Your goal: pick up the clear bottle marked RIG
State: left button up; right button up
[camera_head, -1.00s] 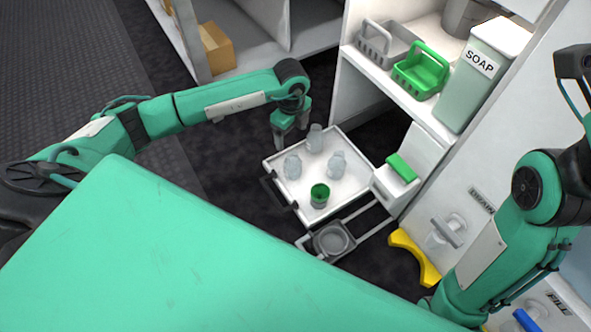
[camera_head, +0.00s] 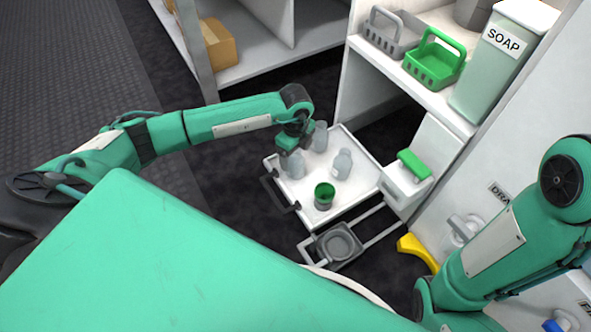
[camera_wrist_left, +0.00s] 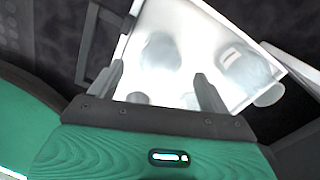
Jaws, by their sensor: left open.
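Three clear bottles stand on a white tray (camera_head: 290,190): one at the left (camera_head: 297,167), one at the back (camera_head: 320,137) and one at the right (camera_head: 342,164). No RIG marking is readable on any of them. My left gripper (camera_head: 288,152) is open, over the left bottle and partly covering it. In the left wrist view, the open fingers (camera_wrist_left: 161,75) point toward a pale, blurred bottle (camera_wrist_left: 160,53). Another bottle (camera_wrist_left: 238,66) is to its right, apart from the fingers. My right gripper is out of view.
A green cup (camera_head: 323,196) stands at the tray's front. A drawer-like holder with a grey round dish (camera_head: 338,243) is nearer. A white box with a green handle (camera_head: 414,165) borders the tray's right. Shelves hold baskets (camera_head: 435,60) and a SOAP container (camera_head: 503,60).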

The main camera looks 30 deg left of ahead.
pick_arm(q)
notch_tip(320, 180, down, 2)
jog(key=shift+b, duration=0.35)
jog(key=shift+r, duration=0.1)
jog(key=c, duration=1.1)
